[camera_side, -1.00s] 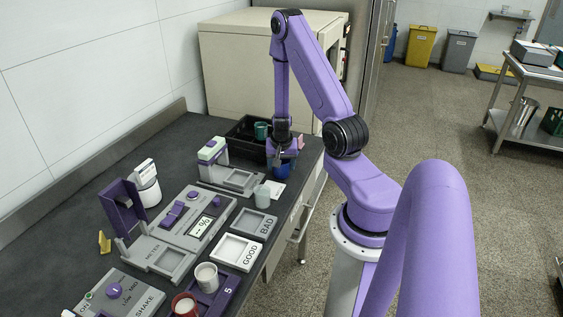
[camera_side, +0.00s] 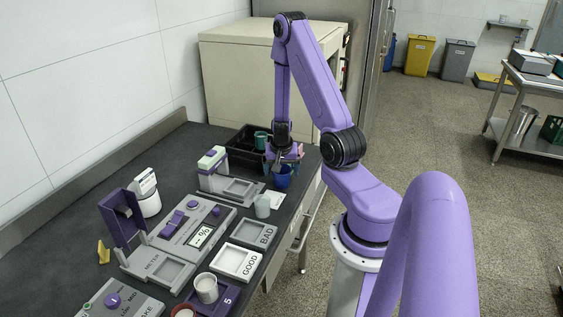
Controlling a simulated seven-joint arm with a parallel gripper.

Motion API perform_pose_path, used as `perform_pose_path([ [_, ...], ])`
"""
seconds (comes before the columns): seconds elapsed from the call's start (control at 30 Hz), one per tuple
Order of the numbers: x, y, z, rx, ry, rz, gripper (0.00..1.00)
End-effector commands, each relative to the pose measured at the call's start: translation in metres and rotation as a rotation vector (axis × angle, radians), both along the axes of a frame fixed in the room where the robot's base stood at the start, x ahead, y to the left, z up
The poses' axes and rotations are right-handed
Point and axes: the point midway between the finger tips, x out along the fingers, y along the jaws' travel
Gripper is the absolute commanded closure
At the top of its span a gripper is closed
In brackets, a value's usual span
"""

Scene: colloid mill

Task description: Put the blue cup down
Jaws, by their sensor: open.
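The blue cup (camera_side: 283,179) stands upright on the dark bench near its right edge, beside a white card (camera_side: 274,199). My gripper (camera_side: 284,161) is open, directly above the cup with its fingers close to the rim. The fingers hide part of the cup's top, and I cannot tell whether they still touch it.
A pale green cup (camera_side: 262,206) stands just in front. A black bin (camera_side: 238,158) with a green cup (camera_side: 261,140) is behind. A grey-green device (camera_side: 212,172) stands left. BAD (camera_side: 269,235) and GOOD (camera_side: 246,268) trays lie nearer, with a white cup (camera_side: 206,290).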

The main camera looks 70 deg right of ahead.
Motion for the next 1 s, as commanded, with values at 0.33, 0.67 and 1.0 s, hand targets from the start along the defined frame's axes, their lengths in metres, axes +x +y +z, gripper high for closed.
perform_pose_path([
  [0.33, -0.004, 0.010, 0.036, -0.001, 0.001, -0.003, 0.06],
  [0.67, -0.006, 0.014, 0.049, 0.000, -0.001, -0.002, 0.06],
  [1.0, 0.045, 0.072, 0.071, 0.058, -0.077, 0.287, 0.06],
])
